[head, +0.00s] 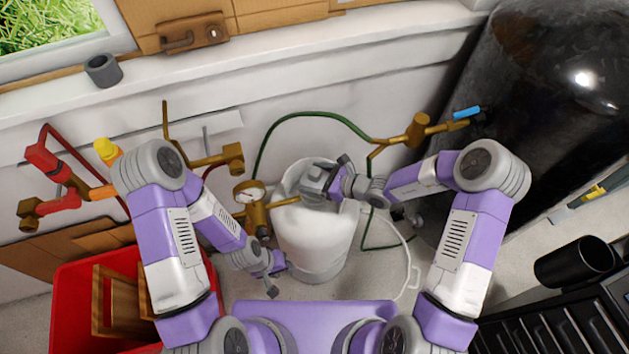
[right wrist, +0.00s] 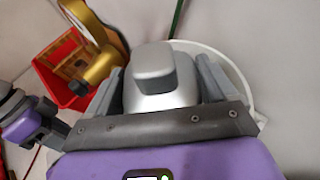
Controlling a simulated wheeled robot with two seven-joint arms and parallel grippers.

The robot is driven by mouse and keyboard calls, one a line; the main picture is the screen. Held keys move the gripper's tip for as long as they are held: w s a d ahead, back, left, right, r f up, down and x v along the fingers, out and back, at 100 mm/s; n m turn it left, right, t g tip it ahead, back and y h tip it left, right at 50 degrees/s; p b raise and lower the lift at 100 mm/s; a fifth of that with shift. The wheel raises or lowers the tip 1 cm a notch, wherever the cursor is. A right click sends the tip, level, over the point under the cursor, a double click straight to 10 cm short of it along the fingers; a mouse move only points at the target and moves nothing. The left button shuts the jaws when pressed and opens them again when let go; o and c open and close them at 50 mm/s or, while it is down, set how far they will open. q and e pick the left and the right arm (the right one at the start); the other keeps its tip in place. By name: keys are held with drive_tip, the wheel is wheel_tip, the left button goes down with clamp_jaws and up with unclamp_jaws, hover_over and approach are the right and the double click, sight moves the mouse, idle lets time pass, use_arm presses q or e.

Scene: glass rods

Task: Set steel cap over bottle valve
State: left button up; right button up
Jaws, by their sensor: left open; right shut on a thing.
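The steel cap (head: 314,180) is a grey metal piece at the top of the white bottle (head: 315,240). In the right wrist view the cap (right wrist: 155,82) sits between the two fingers of my right gripper (right wrist: 160,85). In the head view my right gripper (head: 332,182) is shut on the cap, above the bottle's raised white collar. The bottle valve is not visible; the cap and gripper cover that area. I cannot tell whether the cap touches the bottle. My left gripper (head: 277,276) is open and empty, low at the left of the bottle.
A brass regulator with a gauge (head: 252,194) stands close at the bottle's left. A red crate (head: 75,300) holds wooden pieces at the lower left. A green hose (head: 310,114) arches behind the bottle. A large dark tank (head: 555,80) stands at right.

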drive_tip(key=shift+w+f, duration=0.25)
drive_tip(key=shift+f, duration=0.65)
drive_tip(key=shift+a+r, duration=0.1)
drive_tip(key=shift+b, duration=0.3)
drive_tip(key=o, duration=1)
drive_tip(key=shift+f, duration=0.2)
drive_tip(key=shift+r, duration=0.1)
